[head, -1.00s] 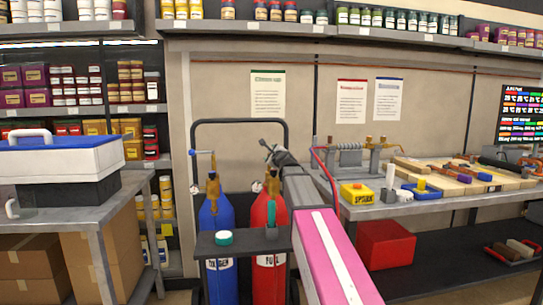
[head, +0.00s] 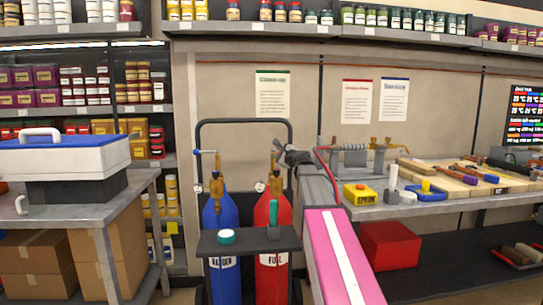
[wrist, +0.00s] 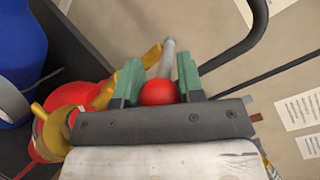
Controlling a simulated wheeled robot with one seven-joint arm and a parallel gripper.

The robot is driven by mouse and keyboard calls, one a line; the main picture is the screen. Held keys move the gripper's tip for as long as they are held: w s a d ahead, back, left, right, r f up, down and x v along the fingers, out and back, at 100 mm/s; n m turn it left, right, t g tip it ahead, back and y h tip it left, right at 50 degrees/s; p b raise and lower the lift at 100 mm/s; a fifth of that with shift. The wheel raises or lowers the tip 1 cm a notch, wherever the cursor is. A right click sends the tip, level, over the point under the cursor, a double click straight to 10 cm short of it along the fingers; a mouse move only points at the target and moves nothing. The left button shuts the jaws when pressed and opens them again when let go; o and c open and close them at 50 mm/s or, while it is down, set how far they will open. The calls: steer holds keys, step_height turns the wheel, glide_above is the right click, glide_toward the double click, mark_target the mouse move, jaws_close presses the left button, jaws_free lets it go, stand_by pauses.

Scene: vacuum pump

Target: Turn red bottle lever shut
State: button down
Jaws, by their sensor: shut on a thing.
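The red bottle (head: 272,245) stands upright in a dark rack, with a brass valve (head: 275,172) on top. In the wrist view the bottle's red shoulder (wrist: 45,138) and brass valve (wrist: 122,85) show at the left. The lever is a grey rod (wrist: 167,57) ending in a red ball knob (wrist: 159,92). My gripper (wrist: 158,84) has its green fingers on either side of the knob and is shut on it. In the head view my gripper (head: 284,152) is just right of the valve top, its fingertips small and partly hidden.
A blue bottle (head: 221,240) with a blue lever (head: 205,152) stands left of the red one. The rack's dark hoop (head: 243,122) rises behind both. A workbench (head: 430,207) with tools is at right, and a table (head: 100,222) with a cooler is at left.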

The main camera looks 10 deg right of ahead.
steer(key=w+d+n+g+y, duration=0.4)
steer(key=d+n+g+y, duration=0.2)
steer(key=n+g+y, duration=0.4)
steer(key=shift+w+n+g+y, duration=0.2)
steer(key=shift+n+g+y, duration=0.1)
steer(key=shift+g, duration=0.7)
steer(key=shift+d, duration=0.1)
steer(key=c, duration=0.7)
jaws_free()
steer(key=shift+c, duration=0.2)
steer(key=v, duration=1)
steer(key=shift+d, duration=0.35)
